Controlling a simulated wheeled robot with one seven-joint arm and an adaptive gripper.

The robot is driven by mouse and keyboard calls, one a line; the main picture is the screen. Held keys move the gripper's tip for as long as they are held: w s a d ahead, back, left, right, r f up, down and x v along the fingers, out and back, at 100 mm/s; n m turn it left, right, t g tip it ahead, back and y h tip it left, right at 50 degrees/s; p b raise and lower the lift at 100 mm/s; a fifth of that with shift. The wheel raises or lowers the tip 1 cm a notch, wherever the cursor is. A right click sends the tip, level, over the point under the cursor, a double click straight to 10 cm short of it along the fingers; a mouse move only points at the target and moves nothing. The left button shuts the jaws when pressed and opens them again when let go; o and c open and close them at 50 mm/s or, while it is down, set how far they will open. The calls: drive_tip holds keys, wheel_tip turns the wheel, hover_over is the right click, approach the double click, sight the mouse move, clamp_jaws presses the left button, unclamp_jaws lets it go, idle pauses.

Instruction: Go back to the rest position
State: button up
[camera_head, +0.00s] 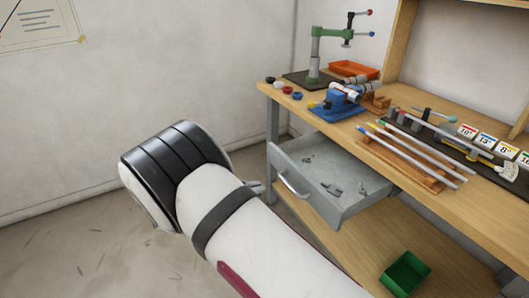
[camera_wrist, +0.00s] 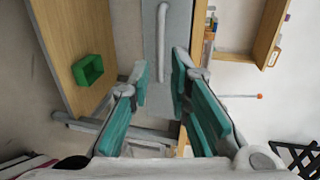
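My gripper (camera_wrist: 162,78) shows in the wrist view with its two teal-padded fingers apart and nothing between them. Beyond the fingertips is the grey front of a drawer (camera_wrist: 178,15) with a pale bar handle (camera_wrist: 161,35). I cannot tell how far the fingertips are from it. In the head view the drawer (camera_head: 352,208) is pulled out under the bench, with several small metal parts inside, and its handle (camera_head: 294,187) faces my arm. My white arm with black bands fills the lower middle there and hides most of the gripper.
The wooden bench (camera_head: 440,180) carries a green press (camera_head: 315,55), an orange tray (camera_head: 353,70), a blue fixture (camera_head: 338,108) and several rods on a wooden rack (camera_head: 405,165). A green bin (camera_head: 405,273) sits on the lower shelf. The floor left of my arm is open.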

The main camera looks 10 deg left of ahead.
drive_tip(key=s+d+r+m+g+y+p, duration=0.25)
drive_tip(key=s+d+r+m+g, duration=0.2)
drive_tip(key=d+r+m, duration=0.6)
drive_tip(key=s+d+r+m+g+y+p, duration=0.1)
drive_tip(key=s+d+r+m+g+y, duration=0.3)
drive_tip(key=d+r+m, duration=0.7)
drive_tip(key=s+d+r+m+t+y+p, duration=0.1)
drive_tip(key=s+d+r+m+y, duration=0.1)
drive_tip(key=s+m, duration=0.5)
drive_tip(key=s+d+r+m+t+y+p, duration=0.1)
drive_tip(key=s+r+m, duration=0.4)
drive_tip(key=s, duration=0.5)
drive_tip(key=s+d+r+m+t+y+p, duration=0.1)
drive_tip(key=s+d+r+m+y+p, duration=0.1)
drive_tip(key=s+m, duration=0.6)
wheel_tip(320, 180, up, 2)
drive_tip(key=shift+s+d+r+m+y+p, duration=0.1)
drive_tip(key=shift+s+d+m+y+p, duration=0.4)
drive_tip(key=shift+d+m, duration=0.4)
